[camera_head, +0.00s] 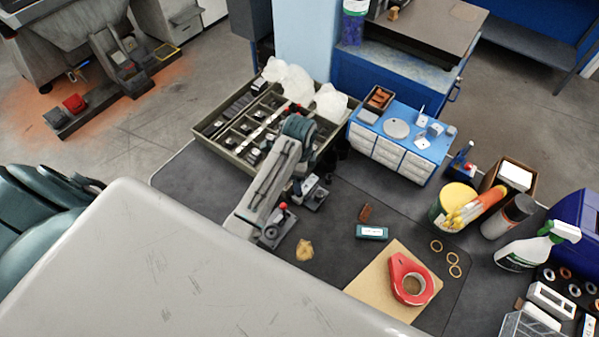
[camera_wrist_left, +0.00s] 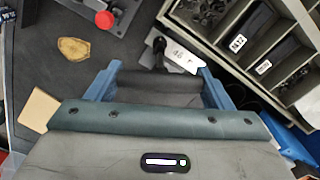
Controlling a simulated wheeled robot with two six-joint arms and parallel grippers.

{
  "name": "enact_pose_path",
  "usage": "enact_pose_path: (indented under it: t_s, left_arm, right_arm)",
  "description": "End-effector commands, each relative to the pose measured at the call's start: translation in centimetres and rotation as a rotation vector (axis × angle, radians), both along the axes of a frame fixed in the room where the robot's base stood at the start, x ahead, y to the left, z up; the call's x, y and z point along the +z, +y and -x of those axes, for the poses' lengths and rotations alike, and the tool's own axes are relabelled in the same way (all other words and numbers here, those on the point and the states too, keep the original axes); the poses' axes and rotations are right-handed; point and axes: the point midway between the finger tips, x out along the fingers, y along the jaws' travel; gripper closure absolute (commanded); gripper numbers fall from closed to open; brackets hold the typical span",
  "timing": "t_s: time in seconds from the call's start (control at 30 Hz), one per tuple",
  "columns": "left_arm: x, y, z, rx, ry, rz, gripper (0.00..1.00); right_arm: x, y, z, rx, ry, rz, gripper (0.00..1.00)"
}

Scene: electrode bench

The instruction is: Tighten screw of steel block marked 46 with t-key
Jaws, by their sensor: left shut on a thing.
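The steel block with a white label reading 46 (camera_wrist_left: 183,57) lies on the dark mat just beyond my left fingers in the left wrist view. A block (camera_head: 315,200) beside my left gripper in the head view appears to be the same one. My left gripper (camera_wrist_left: 160,76) has its blue fingers closed on the ends of a dark bar (camera_wrist_left: 160,86), which looks like the t-key's handle. A black upright part (camera_wrist_left: 158,48) shows at the block's near end; whether the key is seated on a screw there is hidden. My right gripper is in neither view.
A divided tray (camera_head: 219,146) stands behind the block. A second block with a red knob (camera_wrist_left: 103,20) and a tan lump (camera_head: 304,250) lie nearby.

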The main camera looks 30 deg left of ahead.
Motion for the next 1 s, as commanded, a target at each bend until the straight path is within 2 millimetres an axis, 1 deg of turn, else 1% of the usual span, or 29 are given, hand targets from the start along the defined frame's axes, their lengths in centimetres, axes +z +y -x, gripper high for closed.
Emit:
enact_pose_path:
  t_s: [0.4, 0.67, 0.7, 0.77, 0.8, 1.0]
  left_arm:
    - [-0.85, -0.02, 0.02, 0.000, 0.000, 0.000, 0.49]
    - [-0.88, -0.01, 0.01, 0.000, 0.000, 0.000, 0.49]
    - [-0.88, -0.01, 0.01, 0.000, 0.000, 0.000, 0.34]
    - [-0.87, -0.01, 0.01, 0.000, 0.000, 0.000, 0.45]
    - [-0.87, -0.01, 0.01, 0.000, 0.000, 0.000, 0.48]
    - [-0.87, -0.01, 0.01, -0.036, 0.000, 0.000, 0.49]
  right_arm:
    - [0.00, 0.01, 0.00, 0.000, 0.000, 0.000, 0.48]
    - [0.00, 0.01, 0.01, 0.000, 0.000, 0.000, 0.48]
    - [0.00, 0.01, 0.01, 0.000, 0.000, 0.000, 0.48]
    - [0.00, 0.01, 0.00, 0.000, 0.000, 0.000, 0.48]
    - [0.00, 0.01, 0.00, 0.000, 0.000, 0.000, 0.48]
    - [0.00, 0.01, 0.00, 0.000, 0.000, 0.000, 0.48]
